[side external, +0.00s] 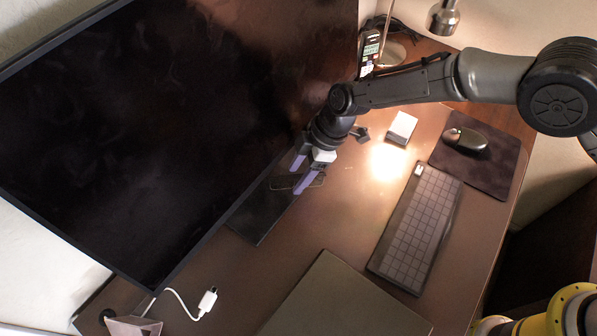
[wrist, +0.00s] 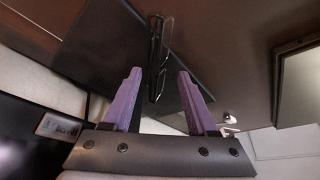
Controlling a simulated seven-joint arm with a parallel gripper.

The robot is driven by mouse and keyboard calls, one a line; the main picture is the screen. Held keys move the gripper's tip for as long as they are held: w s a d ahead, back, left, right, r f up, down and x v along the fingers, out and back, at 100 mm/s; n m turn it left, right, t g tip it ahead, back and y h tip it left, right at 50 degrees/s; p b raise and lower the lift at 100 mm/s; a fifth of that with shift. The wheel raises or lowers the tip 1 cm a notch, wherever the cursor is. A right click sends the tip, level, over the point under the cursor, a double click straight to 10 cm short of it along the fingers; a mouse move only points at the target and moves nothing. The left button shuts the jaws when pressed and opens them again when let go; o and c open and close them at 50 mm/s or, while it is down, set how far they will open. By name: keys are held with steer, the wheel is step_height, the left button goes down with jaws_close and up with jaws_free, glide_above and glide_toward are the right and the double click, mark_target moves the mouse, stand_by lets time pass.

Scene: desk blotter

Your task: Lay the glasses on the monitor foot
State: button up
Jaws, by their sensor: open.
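In the wrist view the glasses (wrist: 154,50) lie lengthwise ahead of and between my fingers, overlapping the edge of the dark foot (wrist: 95,45). My gripper (side external: 299,176) is open, low over the foot's far end. Its two purple fingers (wrist: 158,88) stand apart with no clear contact on the glasses. I cannot tell whether the glasses rest fully on the foot.
The large monitor (side external: 150,130) rises close on the left of my gripper. A white box (side external: 402,128), a keyboard (side external: 415,230) and a mouse (side external: 465,141) on a dark pad are to the right. The blotter (side external: 345,300) and a white cable (side external: 205,301) are in front.

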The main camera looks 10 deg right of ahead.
steer(key=v, duration=1.2)
steer(key=s+d+r+m+t+h, duration=0.1)
steer(key=s+d+r+m+t, duration=0.2)
steer(key=d+r, duration=0.65)
steer(key=s+d+r+m, duration=0.3)
steer(key=d+r+m, duration=0.25)
steer(key=d, duration=0.65)
steer(key=s+d+m+t+h, duration=0.2)
steer(key=s+d+m, duration=0.7)
steer(key=s+d, duration=0.8)
steer(key=s+h, duration=0.1)
steer(key=s, duration=0.1)
steer(key=shift+s+r+t, duration=0.2)
steer(key=shift+s+t, duration=0.1)
steer(key=shift+s, duration=0.05)
